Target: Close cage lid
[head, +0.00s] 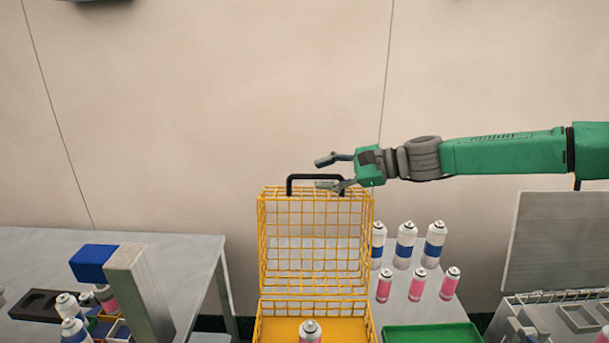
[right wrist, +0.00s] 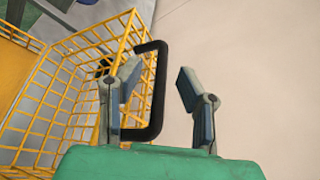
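The yellow wire cage lid (head: 315,240) stands upright, open, at the back of the yellow cage base (head: 262,328). A black handle (head: 315,178) sits on the lid's top edge; it also shows in the right wrist view (right wrist: 155,95). My right gripper (head: 330,172) is open at the right part of the handle, one finger above it and one lower. In the right wrist view, the handle bar lies between the open fingers (right wrist: 162,95), nearer the left finger. Whether it touches cannot be told. My left gripper is not in view.
A spray can (head: 310,331) stands in the cage base. Several cans (head: 405,245) stand right of the cage, behind a green tray (head: 430,333). A grey block (head: 140,290) and crate of cans are left. A grey panel (head: 560,240) stands right.

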